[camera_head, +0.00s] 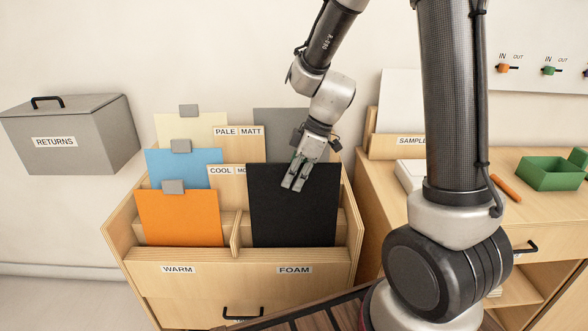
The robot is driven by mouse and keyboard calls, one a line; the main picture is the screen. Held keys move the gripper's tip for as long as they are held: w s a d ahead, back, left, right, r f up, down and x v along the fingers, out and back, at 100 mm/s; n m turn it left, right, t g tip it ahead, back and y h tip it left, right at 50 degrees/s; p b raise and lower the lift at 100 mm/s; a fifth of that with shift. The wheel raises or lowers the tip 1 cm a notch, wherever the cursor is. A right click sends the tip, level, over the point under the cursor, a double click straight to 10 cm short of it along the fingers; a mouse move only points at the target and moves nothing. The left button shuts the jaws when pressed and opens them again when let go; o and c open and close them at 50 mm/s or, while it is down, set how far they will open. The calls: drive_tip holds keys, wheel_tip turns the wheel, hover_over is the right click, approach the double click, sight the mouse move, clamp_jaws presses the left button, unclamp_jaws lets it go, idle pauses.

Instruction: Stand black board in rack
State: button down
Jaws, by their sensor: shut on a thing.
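The black board (280,222) stands upright in the front right compartment of the wooden rack (235,270), behind the label FOAM (294,269). Its lower edge is hidden behind the rack's front panel.
An orange board (178,218), a blue board (165,166) and a cream board (172,130) stand on the rack's left side. A grey board (275,122) stands behind the black one. A grey RETURNS box (95,140) is at left. A side cabinet (400,200) with a green tray (552,175) is at right.

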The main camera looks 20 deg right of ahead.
sight(294, 198)
drive_tip(key=shift+f, duration=3)
drive_tip(key=c, duration=1.5)
unclamp_jaws()
drive_tip(key=v, duration=1.2)
